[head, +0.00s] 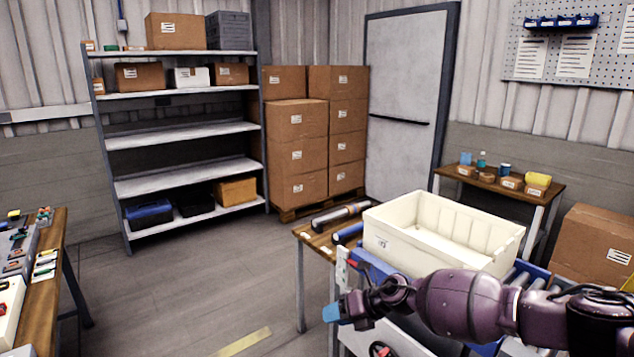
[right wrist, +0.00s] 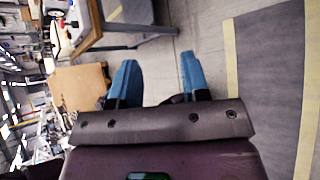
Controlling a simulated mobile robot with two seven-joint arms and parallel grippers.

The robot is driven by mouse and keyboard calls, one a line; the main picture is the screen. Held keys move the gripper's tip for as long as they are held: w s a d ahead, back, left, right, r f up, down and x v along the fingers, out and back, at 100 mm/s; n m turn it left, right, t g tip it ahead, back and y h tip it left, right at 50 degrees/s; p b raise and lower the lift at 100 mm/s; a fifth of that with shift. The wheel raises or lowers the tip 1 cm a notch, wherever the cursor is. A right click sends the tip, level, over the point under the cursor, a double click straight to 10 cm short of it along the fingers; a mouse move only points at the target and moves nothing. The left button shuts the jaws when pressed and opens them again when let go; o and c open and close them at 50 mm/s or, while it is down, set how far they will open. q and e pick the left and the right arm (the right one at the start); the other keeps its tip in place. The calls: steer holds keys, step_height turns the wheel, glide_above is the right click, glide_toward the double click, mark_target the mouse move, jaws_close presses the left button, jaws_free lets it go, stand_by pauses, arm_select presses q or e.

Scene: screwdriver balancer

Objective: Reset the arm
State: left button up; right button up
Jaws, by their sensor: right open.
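My right arm reaches in from the right in the head view, in front of the cream bin. My right gripper (head: 334,311) has blue fingertips and points left, over the floor beside the small wooden table. In the right wrist view the two blue fingers of the gripper (right wrist: 160,80) stand well apart with nothing between them, and bare floor shows beyond. My left gripper is not in view.
A cream bin (head: 385,239) stands close behind my right arm. A wooden table (head: 315,242) with dark tools is left of it. A workbench (head: 52,262) with parts is at the far left. Shelves (head: 180,181) and stacked cartons (head: 298,150) line the back. The middle floor (head: 200,290) is clear.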

steer(key=s+a+r+m+t+y, duration=0.3)
steer(key=s+a+m+t+y, duration=0.15)
steer(key=a+m, duration=0.4)
steer(key=s+d+r+m+t+h, duration=0.1)
steer(key=s+d+m+t+h, duration=0.3)
steer(key=m, duration=0.8)
steer(key=s+d+f+m+t+h+b, duration=0.1)
steer(key=s+d+f+m+h, duration=0.4)
steer(key=d+m, duration=0.4)
steer(key=s+d+f+m+t+h+b, duration=0.1)
steer(key=s+d+f+m+t+h, duration=0.2)
steer(key=s+d+m, duration=0.55)
steer(key=s+d+f+g+h, duration=0.1)
steer(key=s+d+f+g, duration=0.1)
steer(key=s+d+f, duration=0.3)
steer(key=s+d+f+m+g+h, duration=0.1)
steer(key=s+d+f+g+h, duration=0.1)
steer(key=s+d+f, duration=0.2)
steer(key=s+f, duration=0.3)
steer(key=s, duration=0.2)
steer(key=shift+d+f, duration=0.35)
steer(key=shift+w+g, duration=0.2)
steer(key=shift+g, duration=0.05)
